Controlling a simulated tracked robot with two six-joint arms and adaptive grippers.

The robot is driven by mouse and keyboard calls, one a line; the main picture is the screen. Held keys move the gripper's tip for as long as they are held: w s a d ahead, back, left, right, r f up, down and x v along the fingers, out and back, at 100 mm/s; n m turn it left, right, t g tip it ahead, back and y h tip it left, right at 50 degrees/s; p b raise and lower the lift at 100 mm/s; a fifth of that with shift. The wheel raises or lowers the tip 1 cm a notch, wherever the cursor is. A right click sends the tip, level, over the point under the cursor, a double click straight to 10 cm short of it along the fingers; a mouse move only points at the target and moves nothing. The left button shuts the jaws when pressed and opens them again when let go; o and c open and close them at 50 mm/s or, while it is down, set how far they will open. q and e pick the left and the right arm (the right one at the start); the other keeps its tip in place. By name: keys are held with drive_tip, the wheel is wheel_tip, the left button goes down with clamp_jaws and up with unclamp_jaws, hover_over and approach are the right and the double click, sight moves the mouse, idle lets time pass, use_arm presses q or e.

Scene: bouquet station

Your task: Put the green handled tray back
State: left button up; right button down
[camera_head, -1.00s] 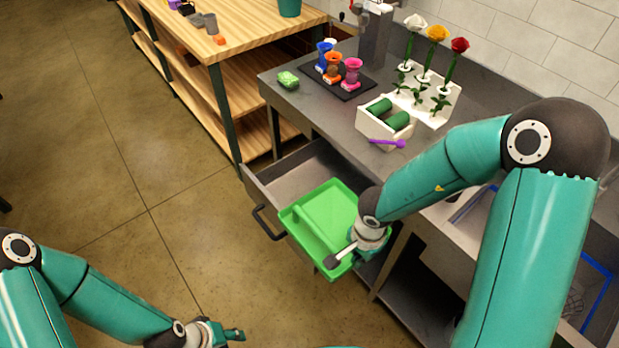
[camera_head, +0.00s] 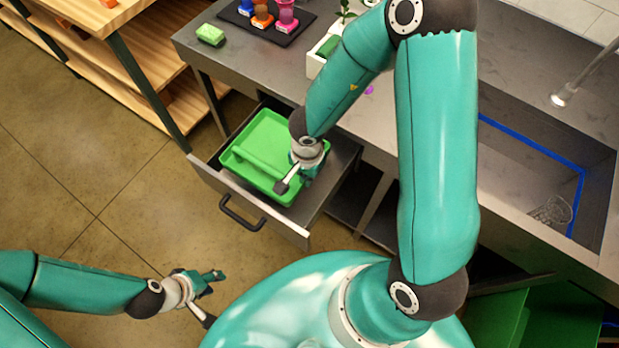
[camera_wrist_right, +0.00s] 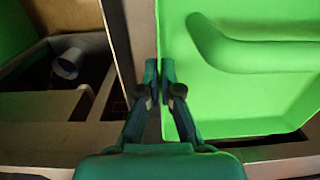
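The green handled tray (camera_head: 280,134) is in the open drawer (camera_head: 287,229) in the head view, and looks roughly level; whether it rests on the drawer floor is hard to tell. Its raised handle bar runs across its middle. In the right wrist view the tray (camera_wrist_right: 240,95) fills the right side. My right gripper (camera_wrist_right: 160,72) has its fingers close together with the tray's side wall between them. In the head view my right gripper (camera_head: 308,172) is at the tray's right edge. My left gripper (camera_head: 210,282) is empty over the floor, apart from the drawer; its finger opening is unclear.
The drawer has a dark handle (camera_head: 241,215) at its front. The grey counter above holds a green sponge (camera_head: 210,35), a dark mat (camera_head: 272,30) with small vases, and a sink (camera_head: 535,165) at right. A wooden shelf (camera_head: 120,55) stands at left.

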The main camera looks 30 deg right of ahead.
wheel_tip(320, 180, down, 9)
drive_tip(key=b, duration=0.4)
drive_tip(key=shift+d+r, duration=0.1)
drive_tip(key=shift+r, duration=0.1)
drive_tip(key=d, duration=0.1)
drive_tip(key=w+d+p, duration=0.1)
drive_tip(key=d, duration=0.1)
drive_tip(key=shift+w+d+r, duration=0.1)
drive_tip(key=shift+d+r, duration=0.05)
drive_tip(key=shift+d, duration=0.1)
drive_tip(key=shift+d+f+b, duration=0.15)
drive_tip(key=shift+f+b, duration=0.3)
drive_tip(key=shift+f, duration=0.35)
use_arm(q)
wheel_tip(320, 180, down, 5)
drive_tip(key=shift+s+f, duration=0.1)
drive_tip(key=shift+f, duration=0.1)
use_arm(e)
drive_tip(key=shift+w, duration=0.1)
use_arm(q)
drive_tip(key=shift+a, duration=0.1)
use_arm(e)
drive_tip(key=c, duration=1.3)
unclamp_jaws()
